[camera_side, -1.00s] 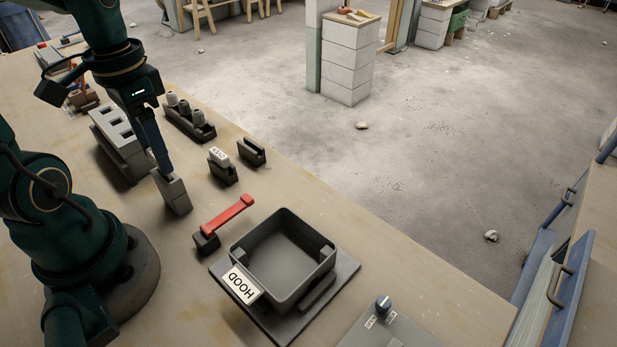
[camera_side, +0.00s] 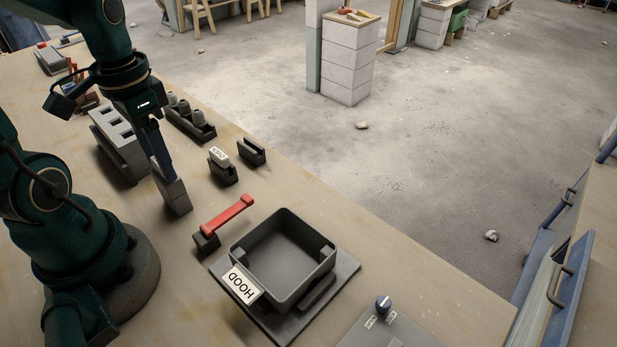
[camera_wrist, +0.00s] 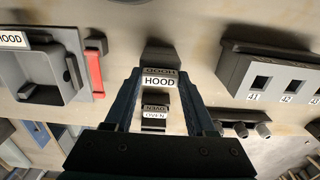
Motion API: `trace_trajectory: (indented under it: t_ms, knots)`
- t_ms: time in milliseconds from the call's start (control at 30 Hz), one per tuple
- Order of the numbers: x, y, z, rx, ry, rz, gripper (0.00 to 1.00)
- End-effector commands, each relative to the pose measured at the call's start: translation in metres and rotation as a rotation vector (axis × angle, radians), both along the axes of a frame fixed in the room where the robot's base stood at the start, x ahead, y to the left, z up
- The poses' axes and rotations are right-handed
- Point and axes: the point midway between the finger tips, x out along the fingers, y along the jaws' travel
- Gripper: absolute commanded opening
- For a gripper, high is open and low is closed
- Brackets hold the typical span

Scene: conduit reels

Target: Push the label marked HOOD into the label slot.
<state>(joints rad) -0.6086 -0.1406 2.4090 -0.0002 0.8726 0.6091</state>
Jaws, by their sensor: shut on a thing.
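My gripper (camera_side: 172,188) is low over the table at the left in the side view, shut on the label marked HOOD. In the wrist view this white label (camera_wrist: 158,82) is between the fingers, with its text facing the camera. A dark grey block (camera_wrist: 160,56) shows just beyond it. The slot under the label is hidden, and I cannot tell how deep the label sits. A label marked OVEN (camera_side: 218,153) stands in a dark holder (camera_side: 224,173) to the right. An empty grooved holder (camera_side: 252,153) is beyond it.
A grey tray (camera_side: 275,215) on a dark plate carries another HOOD sign (camera_side: 243,286) on its rim. A red lever (camera_side: 228,215) stands between tray and gripper. A grey block with numbered openings (camera_side: 118,145) and a rack with three knobs (camera_side: 190,122) are behind.

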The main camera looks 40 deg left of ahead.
Motion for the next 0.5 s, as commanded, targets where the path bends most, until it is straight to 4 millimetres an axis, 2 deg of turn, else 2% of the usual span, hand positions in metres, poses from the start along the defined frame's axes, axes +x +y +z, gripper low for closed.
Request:
trace_trajectory:
  t_ms: [467,500]
  knots:
    - [-0.0001,-0.0001,-0.0027,0.0,0.0,0.0,0.05]
    - [-0.0001,-0.0001,-0.0027,0.0,0.0,0.0,0.71]
